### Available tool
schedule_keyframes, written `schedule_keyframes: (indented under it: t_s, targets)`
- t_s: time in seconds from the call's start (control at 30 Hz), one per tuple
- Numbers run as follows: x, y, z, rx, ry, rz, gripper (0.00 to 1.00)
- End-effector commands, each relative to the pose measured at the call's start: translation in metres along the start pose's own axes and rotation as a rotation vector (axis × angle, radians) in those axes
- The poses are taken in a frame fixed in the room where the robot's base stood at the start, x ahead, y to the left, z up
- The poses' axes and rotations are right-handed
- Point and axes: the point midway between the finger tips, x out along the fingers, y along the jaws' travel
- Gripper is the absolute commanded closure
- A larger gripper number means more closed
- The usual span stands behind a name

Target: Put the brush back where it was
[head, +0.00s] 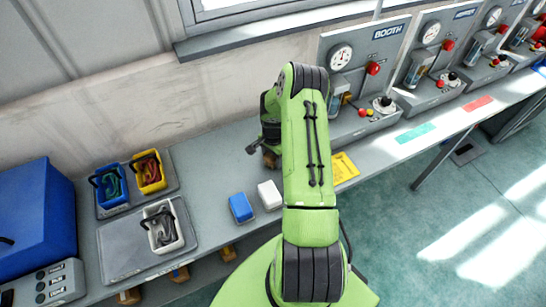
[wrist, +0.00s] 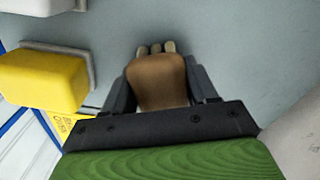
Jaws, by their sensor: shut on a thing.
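The brush (wrist: 158,82) has a brown body, with several pale tips showing at its far end. My gripper (wrist: 161,72) is shut on it, with one dark finger on each side. In the head view, a small brown part of the brush (head: 269,159) shows beside my gripper (head: 258,147), left of my green arm and near the wall side of the bench. My arm hides much of that spot. I cannot tell whether the brush touches the grey bench (wrist: 240,50).
In the wrist view, a yellow block (wrist: 42,78) lies left of the gripper. In the head view, a blue block (head: 240,207) and a white block (head: 269,195) lie left of my arm. Coloured bins (head: 149,172) stand further left. Gauge panels (head: 370,75) stand right.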

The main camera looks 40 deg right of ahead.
Motion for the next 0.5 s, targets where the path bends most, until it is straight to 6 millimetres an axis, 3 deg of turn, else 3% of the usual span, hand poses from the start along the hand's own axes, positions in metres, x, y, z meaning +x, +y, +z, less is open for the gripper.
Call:
schedule_keyframes:
  t_s: [0.37,0.4,0.5]
  targets:
    - [0.0078,-0.0006,-0.0001,-0.001,0.001,-0.001,0.76]
    - [0.0083,-0.0005,0.0,-0.001,0.001,-0.001,0.41]
    - [0.0071,-0.0005,0.0001,-0.001,0.001,-0.001,0.26]
